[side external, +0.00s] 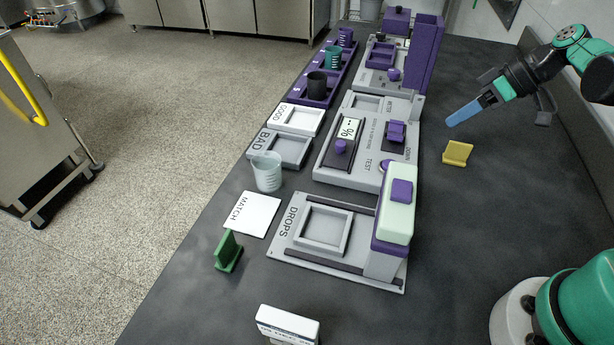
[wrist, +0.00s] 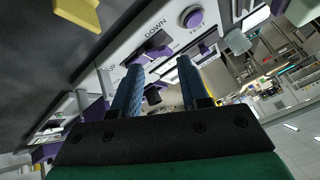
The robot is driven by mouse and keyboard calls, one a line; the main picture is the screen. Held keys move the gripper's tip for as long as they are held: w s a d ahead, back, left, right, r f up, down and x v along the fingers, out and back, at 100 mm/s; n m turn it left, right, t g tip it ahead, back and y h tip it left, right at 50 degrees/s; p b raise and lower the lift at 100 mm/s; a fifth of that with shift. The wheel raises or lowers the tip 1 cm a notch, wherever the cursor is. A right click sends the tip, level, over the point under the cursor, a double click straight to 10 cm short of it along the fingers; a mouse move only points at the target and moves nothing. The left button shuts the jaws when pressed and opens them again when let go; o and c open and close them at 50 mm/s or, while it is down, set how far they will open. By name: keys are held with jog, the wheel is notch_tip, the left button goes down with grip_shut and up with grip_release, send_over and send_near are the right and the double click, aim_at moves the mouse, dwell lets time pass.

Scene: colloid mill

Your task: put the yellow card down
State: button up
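The yellow card (side external: 457,153) rests on the dark worktop to the right of the grey tester panel, a small upright plate on a foot. It also shows cut off at the top left of the wrist view (wrist: 78,12). My gripper (side external: 450,122) is in the air near the card in the side view, apart from it. In the wrist view my gripper's two blue fingers (wrist: 160,66) stand apart with nothing held between them. The side view shows the fingers overlapping.
The tester panel (side external: 325,172) with purple buttons lies left of the card. A purple tower (side external: 424,55) stands behind. A green card (side external: 228,251), a glass beaker (side external: 267,172) and the DROPS station (side external: 283,247) are farther left. The worktop right of the card is clear.

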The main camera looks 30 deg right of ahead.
jog(key=s+a+r+m+t+h, duration=0.2)
jog(key=s+a+r+m+h, duration=0.1)
jog(key=a, duration=0.7)
jog(key=shift+s+r+h, duration=0.15)
jog(key=shift+s+h, duration=0.35)
jog(key=shift+h, duration=0.6)
